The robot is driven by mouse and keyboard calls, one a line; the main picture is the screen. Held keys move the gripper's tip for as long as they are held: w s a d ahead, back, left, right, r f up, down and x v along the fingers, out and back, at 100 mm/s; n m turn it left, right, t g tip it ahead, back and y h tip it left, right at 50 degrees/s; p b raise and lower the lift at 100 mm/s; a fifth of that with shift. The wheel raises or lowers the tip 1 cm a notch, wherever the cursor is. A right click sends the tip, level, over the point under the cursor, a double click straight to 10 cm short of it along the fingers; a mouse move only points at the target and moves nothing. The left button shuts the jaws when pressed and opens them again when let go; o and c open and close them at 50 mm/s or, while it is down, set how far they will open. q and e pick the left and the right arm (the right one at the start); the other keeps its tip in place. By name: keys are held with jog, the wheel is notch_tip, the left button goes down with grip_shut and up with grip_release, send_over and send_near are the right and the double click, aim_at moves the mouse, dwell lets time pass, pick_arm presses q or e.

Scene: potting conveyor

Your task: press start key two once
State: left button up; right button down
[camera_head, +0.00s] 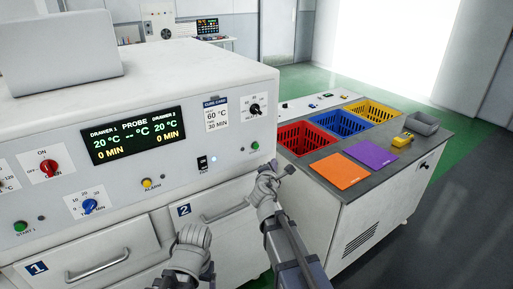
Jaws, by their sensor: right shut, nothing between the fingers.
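Start key two, a small green button (255,146), sits at the right end of the white machine's front panel, above drawer 2. Its label is too small to read clearly. My right gripper (276,168) is shut and empty, just below and to the right of this button, with a visible gap between them in the picture. Another green button, start 1 (20,226), is at the panel's far left. My left arm's end (190,245) shows low in front of the drawers; its fingers cannot be made out.
The panel also has a lit display (134,135), a red knob (49,168), a blue knob (89,206), a yellow alarm button (147,184) and a black switch (202,162). Drawer handles (98,266) stick out below. A grey-topped bench (375,160) with coloured baskets stands right.

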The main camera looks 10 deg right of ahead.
aim_at(256, 146)
jog(key=shift+w, duration=0.15)
jog(key=w+a, duration=0.3)
jog(key=w, duration=0.5)
dwell(2.0)
jog(key=shift+w+a, duration=0.15)
jog(key=shift+w, duration=0.2)
jog(key=shift+w+a, duration=0.2)
jog(key=shift+w, duration=0.25)
dwell(0.7)
jog(key=shift+s, duration=0.1)
jog(key=shift+s+d, duration=0.3)
jog(key=shift+s, duration=0.45)
jog(key=shift+s, duration=0.1)
